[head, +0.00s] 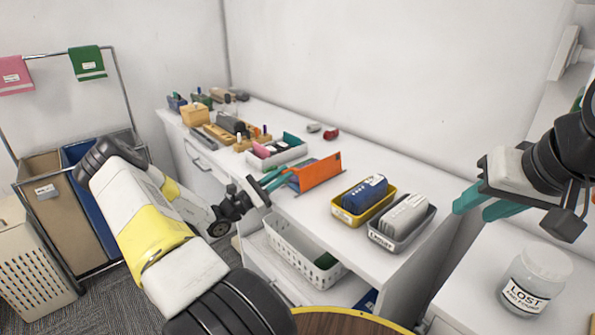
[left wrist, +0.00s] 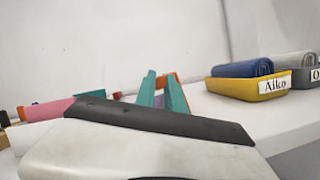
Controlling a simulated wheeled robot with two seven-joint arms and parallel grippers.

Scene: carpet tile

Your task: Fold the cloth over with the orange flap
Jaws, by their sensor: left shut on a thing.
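A yellow bin (head: 345,215) with a blue roll and a grey bin (head: 385,240) with a grey roll stand right of the cloth. A grey tray (head: 263,160) is behind it on the left. A LOST jar (head: 535,278) stands at right. A white basket (head: 290,255) sits below.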

